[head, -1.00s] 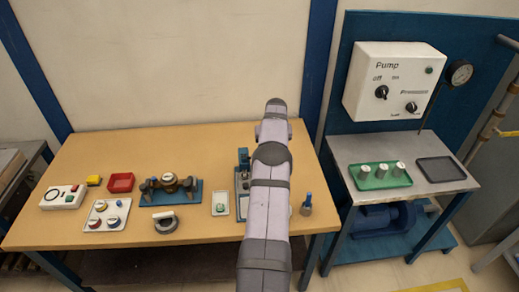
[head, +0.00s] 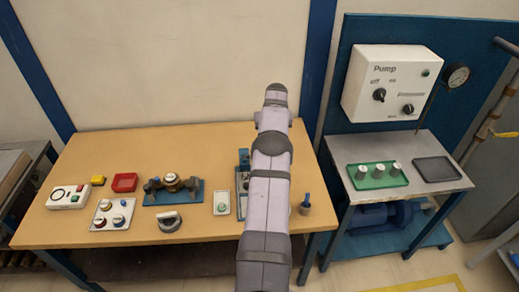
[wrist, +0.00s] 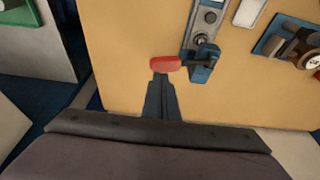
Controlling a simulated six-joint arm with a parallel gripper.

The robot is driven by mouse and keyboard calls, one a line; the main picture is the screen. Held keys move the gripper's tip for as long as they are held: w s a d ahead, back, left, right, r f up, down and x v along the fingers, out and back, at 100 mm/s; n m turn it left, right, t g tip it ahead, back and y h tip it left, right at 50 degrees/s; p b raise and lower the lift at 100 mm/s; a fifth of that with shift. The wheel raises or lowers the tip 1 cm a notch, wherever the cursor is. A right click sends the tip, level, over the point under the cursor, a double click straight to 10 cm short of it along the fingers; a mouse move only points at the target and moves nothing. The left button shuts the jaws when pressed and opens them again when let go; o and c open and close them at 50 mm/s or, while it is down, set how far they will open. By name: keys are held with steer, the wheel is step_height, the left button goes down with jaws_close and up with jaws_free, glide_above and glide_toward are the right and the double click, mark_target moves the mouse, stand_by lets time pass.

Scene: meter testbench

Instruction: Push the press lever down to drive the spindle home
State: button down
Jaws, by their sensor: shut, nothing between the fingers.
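The blue press (wrist: 203,65) stands on the table and its lever ends in a red handle (wrist: 165,64), which points left in the wrist view. My gripper (wrist: 160,78) is shut and empty. Its fingertips appear at the red handle's near side in the wrist view; I cannot tell whether they touch it. In the head view only part of the press (head: 243,158) shows beside my arm, which hides the lever and my gripper. The spindle cannot be made out clearly.
The wooden table (head: 95,160) also holds a valve assembly on a blue plate (head: 158,198), a red tray (head: 125,182), a small white tray (head: 221,212) and a blue-topped tool (head: 306,204). A side bench with a green tray (head: 395,182) stands at the right.

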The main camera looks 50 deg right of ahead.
steer(key=shift+r+p, duration=1.35)
steer(key=shift+r, duration=0.7)
steer(key=w+a+r+n+y+b, duration=0.1)
steer(key=w+a, duration=0.1)
steer(key=a, duration=0.8)
steer(key=w+a+r+n+b, duration=0.1)
steer(key=w+a+n+b, duration=0.1)
steer(key=a, duration=0.8)
steer(key=w+a+r+n+y+b, duration=0.1)
steer(key=w+a, duration=0.1)
steer(key=a, duration=0.8)
steer(key=s+a+f+n+g+b, duration=0.1)
steer(key=s+a, duration=0.4)
steer(key=a, duration=0.3)
steer(key=s+a+f+n+g+b, duration=0.15)
steer(key=s+a, duration=0.25)
steer(key=a, duration=0.4)
steer(key=s+a+f+n, duration=0.1)
steer(key=s+a, duration=0.3)
steer(key=s, duration=0.3)
steer(key=s+a+f+n, duration=0.1)
steer(key=s+a+f, duration=0.1)
steer(key=s+a, duration=0.2)
steer(key=s, duration=0.2)
steer(key=shift+s+f+b, duration=0.3)
steer(key=shift+s+b, duration=0.05)
steer(key=shift+b, duration=0.05)
